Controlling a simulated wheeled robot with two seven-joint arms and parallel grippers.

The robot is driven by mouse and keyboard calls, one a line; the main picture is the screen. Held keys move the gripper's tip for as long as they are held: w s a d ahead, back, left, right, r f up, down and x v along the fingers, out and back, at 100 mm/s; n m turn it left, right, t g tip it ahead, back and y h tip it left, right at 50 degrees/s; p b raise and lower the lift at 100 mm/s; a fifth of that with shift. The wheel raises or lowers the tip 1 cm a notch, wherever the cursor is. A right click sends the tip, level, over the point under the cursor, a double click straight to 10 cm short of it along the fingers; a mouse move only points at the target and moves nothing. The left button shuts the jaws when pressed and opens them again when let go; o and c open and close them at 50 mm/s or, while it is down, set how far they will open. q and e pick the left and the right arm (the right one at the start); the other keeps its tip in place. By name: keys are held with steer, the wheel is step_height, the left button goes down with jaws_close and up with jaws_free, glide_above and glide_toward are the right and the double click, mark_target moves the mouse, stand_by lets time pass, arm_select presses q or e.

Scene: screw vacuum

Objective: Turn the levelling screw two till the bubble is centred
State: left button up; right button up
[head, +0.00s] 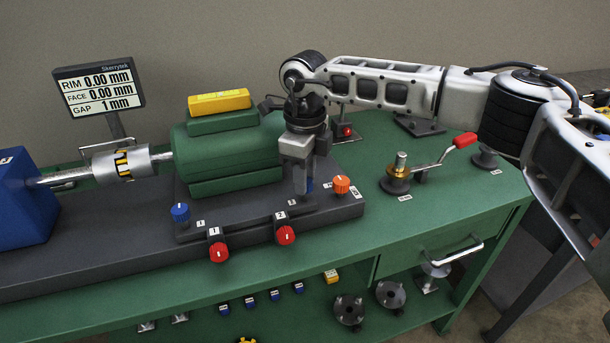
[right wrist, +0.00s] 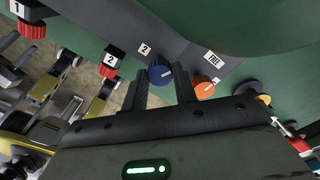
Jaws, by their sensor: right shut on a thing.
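The blue knob marked 2 (right wrist: 160,70) sits between my right gripper's fingertips (right wrist: 161,78) in the right wrist view. In the head view my right gripper (head: 304,186) points down at the right end of the motor's grey base, and the blue knob (head: 309,184) shows only in part behind a finger. The gripper is shut on this knob. A yellow level (head: 219,102) lies on top of the green motor (head: 228,155); its bubble is too small to read. My left gripper is out of view.
An orange knob (head: 341,185) stands close beside the gripper. Red knobs 1 (head: 218,251) and 2 (head: 286,235) are on the front edge, and another blue knob (head: 180,212) is at left. A red-handled crank (head: 465,140) stands at right. The display (head: 99,86) reads rim 0.00, face 0.00, gap 1 mm.

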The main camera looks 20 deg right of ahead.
steer(key=shift+m, duration=2.2)
steer(key=o, duration=1)
steer(key=shift+r, duration=0.1)
step_height(320, 180, up, 16)
steer(key=shift+f+b, duration=0.1)
steer(key=shift+b, duration=0.3)
